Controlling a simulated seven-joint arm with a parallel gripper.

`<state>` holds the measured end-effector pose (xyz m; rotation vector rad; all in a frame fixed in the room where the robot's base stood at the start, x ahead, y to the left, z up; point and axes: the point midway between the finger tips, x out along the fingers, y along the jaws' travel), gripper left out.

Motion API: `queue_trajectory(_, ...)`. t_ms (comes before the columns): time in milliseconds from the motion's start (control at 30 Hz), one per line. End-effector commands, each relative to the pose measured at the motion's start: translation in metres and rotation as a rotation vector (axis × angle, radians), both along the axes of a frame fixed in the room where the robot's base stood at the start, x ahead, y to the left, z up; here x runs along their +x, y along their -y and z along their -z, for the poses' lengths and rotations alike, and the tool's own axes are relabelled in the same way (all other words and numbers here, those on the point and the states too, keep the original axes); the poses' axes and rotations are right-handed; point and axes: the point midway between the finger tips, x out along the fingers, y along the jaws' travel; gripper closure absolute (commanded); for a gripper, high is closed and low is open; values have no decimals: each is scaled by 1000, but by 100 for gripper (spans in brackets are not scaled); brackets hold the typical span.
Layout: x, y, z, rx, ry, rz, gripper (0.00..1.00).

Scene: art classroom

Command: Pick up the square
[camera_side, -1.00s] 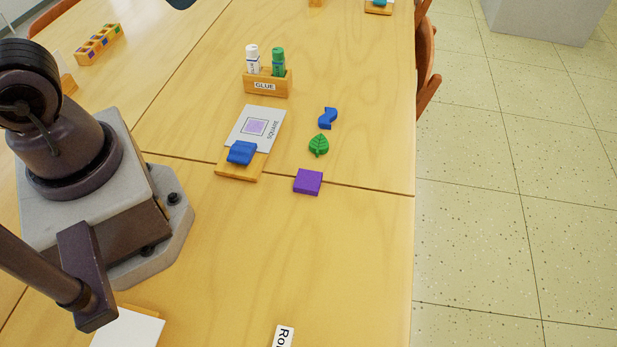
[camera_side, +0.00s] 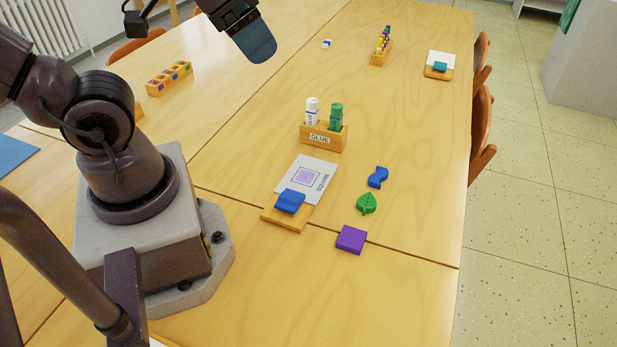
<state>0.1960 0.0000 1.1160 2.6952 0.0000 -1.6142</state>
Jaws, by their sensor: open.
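The purple square (camera_side: 351,240) lies flat on the wooden table, near a seam between table tops. A white card (camera_side: 318,169) printed with a purple square and the word SQUARE rests on a wooden board (camera_side: 270,217) with a blue clip (camera_side: 290,201), to the left of the square. My gripper (camera_side: 258,45) shows at the top of the view, dark with a blue finger end; it is open. It is raised well above the table, far from the square, with nothing seen in it. Its upper part is cut off by the frame.
A wooden GLUE holder (camera_side: 322,135) with two bottles stands farther back. The table's right edge is near the square; the tabletop in front of it is clear.

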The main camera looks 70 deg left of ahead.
Motion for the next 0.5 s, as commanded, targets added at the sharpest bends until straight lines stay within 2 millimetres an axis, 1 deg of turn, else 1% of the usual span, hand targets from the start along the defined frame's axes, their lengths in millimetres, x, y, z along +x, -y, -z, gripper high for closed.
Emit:
queue_trajectory(67, 0, 0, 0, 0, 0, 0, 30)
queue_trajectory(100, 0, 0, 0, 0, 0, 0, 21)
queue_trajectory(400, 0, 2, 1, 0, -3, 9, 20)
queue_trajectory(467, 2, 5, 6, 0, -30, 24, 20)
queue_trajectory(500, 3, 7, 12, -1, -59, 37, 20)
